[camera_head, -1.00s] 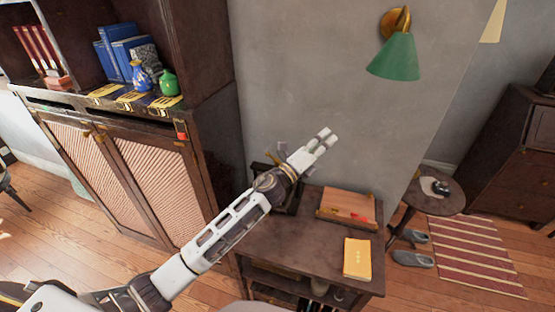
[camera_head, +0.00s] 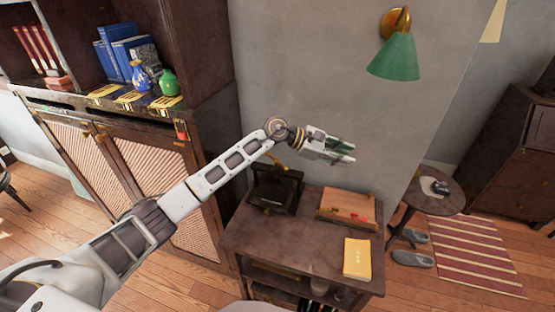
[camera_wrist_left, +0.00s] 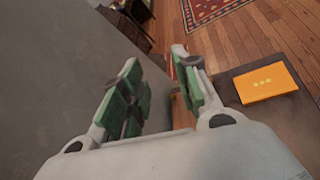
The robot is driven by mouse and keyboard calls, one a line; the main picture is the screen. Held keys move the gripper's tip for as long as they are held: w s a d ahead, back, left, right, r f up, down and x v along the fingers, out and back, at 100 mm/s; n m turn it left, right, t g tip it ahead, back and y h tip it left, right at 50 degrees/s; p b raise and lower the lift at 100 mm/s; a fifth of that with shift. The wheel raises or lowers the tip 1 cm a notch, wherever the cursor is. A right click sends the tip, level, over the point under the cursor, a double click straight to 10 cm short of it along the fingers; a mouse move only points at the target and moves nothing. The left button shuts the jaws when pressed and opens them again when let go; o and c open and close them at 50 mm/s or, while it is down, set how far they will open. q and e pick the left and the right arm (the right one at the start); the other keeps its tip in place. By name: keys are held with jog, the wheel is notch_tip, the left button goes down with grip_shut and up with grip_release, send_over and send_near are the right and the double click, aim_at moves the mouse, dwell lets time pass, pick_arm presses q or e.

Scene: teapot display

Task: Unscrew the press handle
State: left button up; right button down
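The press (camera_head: 275,192) is a dark frame standing on the back left of the small dark table. A brass-coloured piece, apparently its handle (camera_head: 281,166), shows at its top, partly under my left wrist. My left gripper (camera_head: 350,154) is in the air above the table, to the right of and higher than the press, pointing right. In the left wrist view its two green-padded fingers (camera_wrist_left: 160,95) are apart with nothing between them. The press cannot be made out clearly in the wrist view. My right gripper is not in view.
The table (camera_head: 305,240) also holds a wooden box (camera_head: 347,207) and a yellow book (camera_head: 357,258), which shows in the wrist view (camera_wrist_left: 266,84). A cabinet (camera_head: 150,190) stands left, a grey wall behind. A green lamp (camera_head: 396,58) hangs above. A round table (camera_head: 445,202) stands right.

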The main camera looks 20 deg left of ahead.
pick_arm(q)
jog(key=w+a+f+m+g+y, duration=0.1)
jog(key=w+a+f+m+y, duration=0.2)
jog(key=a+y, duration=0.5)
notch_tip(320, 180, up, 4)
jog(key=m+y, duration=0.2)
jog(key=y, duration=0.2)
send_over(278, 162)
jog(key=s+a, duration=0.2)
jog(key=shift+s+d+g, duration=0.1)
jog(key=shift+s+g, duration=0.05)
jog(key=shift+g, duration=0.15)
